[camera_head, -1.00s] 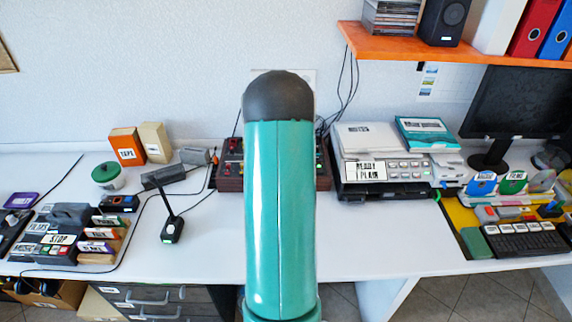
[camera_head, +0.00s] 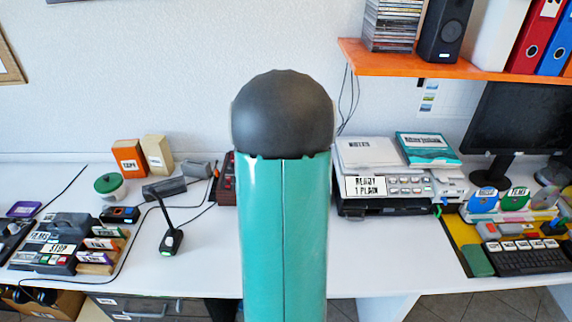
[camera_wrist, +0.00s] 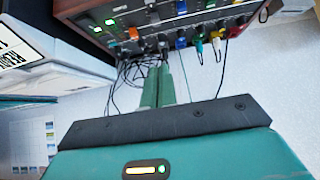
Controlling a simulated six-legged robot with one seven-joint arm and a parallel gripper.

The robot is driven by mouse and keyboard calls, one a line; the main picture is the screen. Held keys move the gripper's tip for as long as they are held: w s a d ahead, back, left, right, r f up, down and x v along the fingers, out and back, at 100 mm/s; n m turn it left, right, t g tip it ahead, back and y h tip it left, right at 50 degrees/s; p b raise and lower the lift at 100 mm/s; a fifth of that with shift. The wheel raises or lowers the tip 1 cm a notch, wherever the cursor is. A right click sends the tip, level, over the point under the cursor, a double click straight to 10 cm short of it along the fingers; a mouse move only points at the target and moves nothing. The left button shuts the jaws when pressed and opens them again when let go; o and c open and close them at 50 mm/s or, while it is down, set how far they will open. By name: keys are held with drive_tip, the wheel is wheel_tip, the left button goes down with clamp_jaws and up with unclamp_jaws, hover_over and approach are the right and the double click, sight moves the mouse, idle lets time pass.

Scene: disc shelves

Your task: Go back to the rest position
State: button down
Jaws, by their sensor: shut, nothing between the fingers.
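My gripper (camera_wrist: 158,86) shows in the wrist view as two narrow green fingers held together, with nothing between them. They point towards the red-brown mixer box (camera_wrist: 165,22) with its knobs and coloured plugs. I cannot tell how far apart they are. In the head view my teal arm link with its dark rounded cap stands upright in the middle. It hides most of the mixer box (camera_head: 227,180), and my gripper is out of sight there.
The white desk (camera_head: 215,262) holds a tape deck (camera_head: 55,250) and a small stand microphone (camera_head: 171,240) at left. A printer (camera_head: 385,205) and keyboard (camera_head: 525,258) stand at right. An orange shelf (camera_head: 400,63) overhangs at upper right. Cables (camera_wrist: 130,75) hang near my fingers.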

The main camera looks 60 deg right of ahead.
drive_tip(key=shift+r, duration=0.1)
idle(0.6)
drive_tip(key=w+a+r+n+t+y, duration=0.15)
drive_tip(key=w+a+r, duration=0.25)
drive_tip(key=a, duration=0.5)
drive_tip(key=w+a+r+n+y, duration=0.1)
drive_tip(key=w+a+r+n, duration=0.2)
drive_tip(key=a, duration=0.6)
drive_tip(key=w+a+r+n+t+y, duration=0.1)
drive_tip(key=w+a+r, duration=0.3)
drive_tip(key=a, duration=0.6)
drive_tip(key=s+a+r+n+y, duration=0.1)
drive_tip(key=s+a, duration=0.3)
drive_tip(key=a, duration=0.4)
drive_tip(key=s+a+r+n+y, duration=0.1)
drive_tip(key=s+a+n+y, duration=0.1)
drive_tip(key=a, duration=0.7)
drive_tip(key=s+a+r+n+y, duration=0.1)
drive_tip(key=s+a+n, duration=0.3)
drive_tip(key=a, duration=0.4)
drive_tip(key=shift+s+a+r+g, duration=0.25)
drive_tip(key=shift+s+r+g, duration=0.2)
drive_tip(key=shift+s, duration=0.45)
drive_tip(key=shift+d+y, duration=0.2)
drive_tip(key=shift+y, duration=0.05)
